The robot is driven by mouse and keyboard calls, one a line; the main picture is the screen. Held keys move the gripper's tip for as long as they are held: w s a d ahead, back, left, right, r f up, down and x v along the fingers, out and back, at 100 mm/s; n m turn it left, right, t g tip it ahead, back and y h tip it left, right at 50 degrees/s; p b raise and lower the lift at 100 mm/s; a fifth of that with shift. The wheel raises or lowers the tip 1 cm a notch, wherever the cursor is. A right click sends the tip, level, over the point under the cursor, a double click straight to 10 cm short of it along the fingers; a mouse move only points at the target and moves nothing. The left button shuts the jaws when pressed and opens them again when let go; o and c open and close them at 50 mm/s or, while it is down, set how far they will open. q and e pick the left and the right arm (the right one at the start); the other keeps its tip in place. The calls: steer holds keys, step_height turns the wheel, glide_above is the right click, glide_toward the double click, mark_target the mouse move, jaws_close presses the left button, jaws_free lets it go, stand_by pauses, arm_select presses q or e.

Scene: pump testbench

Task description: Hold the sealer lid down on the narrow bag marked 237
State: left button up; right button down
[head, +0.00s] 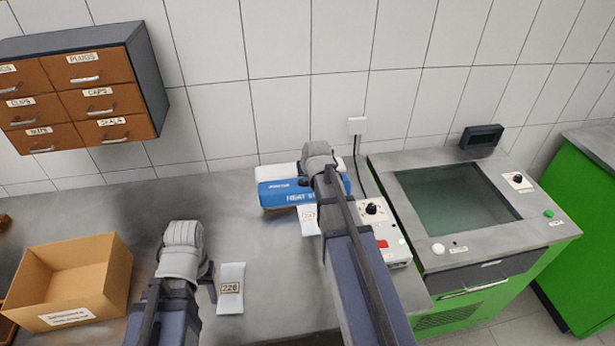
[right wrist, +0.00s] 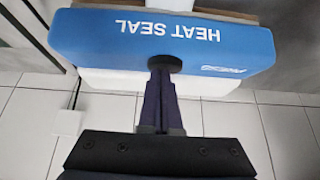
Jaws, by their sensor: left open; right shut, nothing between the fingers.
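The heat sealer shows a blue lid (head: 283,192) marked HEAT SEAL and a white body part behind it. A narrow pale bag (head: 309,221) sticks out from the sealer's front; its printed number is too small to read and its rear end is hidden. My right gripper (right wrist: 160,78) is shut and empty, its fingertips at a dark round knob (right wrist: 165,63) on the blue lid (right wrist: 110,35) in the right wrist view. I cannot tell whether they press on it. In the head view my right arm covers the fingertips. My left gripper (head: 208,278) is open, low over the bench, mostly hidden by its wrist.
A second narrow bag (head: 231,289), number seemingly 226 or 228, lies right of my left gripper. An open cardboard box (head: 45,303) stands at the left. A control box (head: 387,222) with knob and red button sits right of the sealer, beside a green-fronted machine (head: 480,303).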

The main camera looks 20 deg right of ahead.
arm_select(q)
steer(key=shift+f+b, duration=0.75)
steer(key=shift+f, duration=0.2)
arm_select(e)
steer(key=shift+s+a+f, duration=0.2)
steer(key=shift+s+f, duration=0.6)
steer(key=shift+f, duration=0.15)
steer(key=shift+s, duration=0.15)
arm_select(q)
steer(key=shift+r, duration=0.1)
arm_select(e)
steer(key=shift+a+r, duration=0.1)
steer(key=shift+s, duration=0.1)
stand_by(0.3)
stand_by(1.3)
